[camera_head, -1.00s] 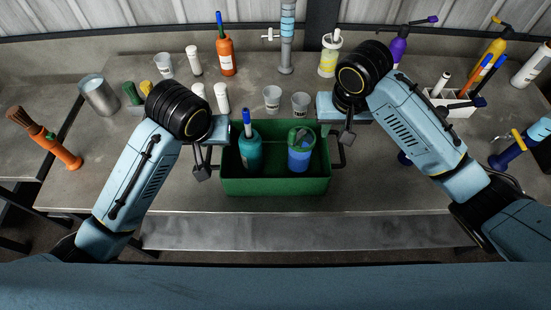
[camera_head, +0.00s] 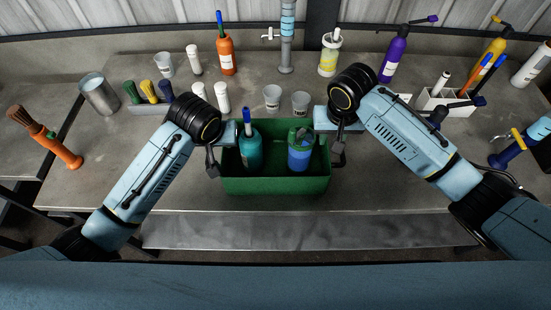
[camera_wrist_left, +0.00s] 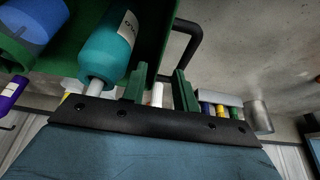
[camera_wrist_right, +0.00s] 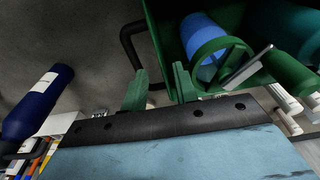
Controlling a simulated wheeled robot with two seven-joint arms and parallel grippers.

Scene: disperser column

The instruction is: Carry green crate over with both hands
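The green crate (camera_head: 275,186) stands on the grey table and holds a teal bottle (camera_head: 251,152) and a blue container with a green top (camera_head: 299,158). My left gripper (camera_head: 212,165) is at its left end; in the left wrist view its fingers (camera_wrist_left: 160,90) are apart, with the black left handle (camera_wrist_left: 192,38) right beyond them. My right gripper (camera_head: 338,155) is at the right end; its fingers (camera_wrist_right: 160,90) are also apart, and the black right handle (camera_wrist_right: 128,42) runs down toward the gap between them. I cannot tell whether either handle lies fully between the fingers.
Two white cups (camera_head: 272,98) stand behind the crate. White bottles (camera_head: 222,97) and a holder with coloured bottles (camera_head: 149,92) are near my left arm. A white caddy (camera_head: 445,103) and a blue bottle (camera_head: 510,152) are to the right. The table in front of the crate is clear.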

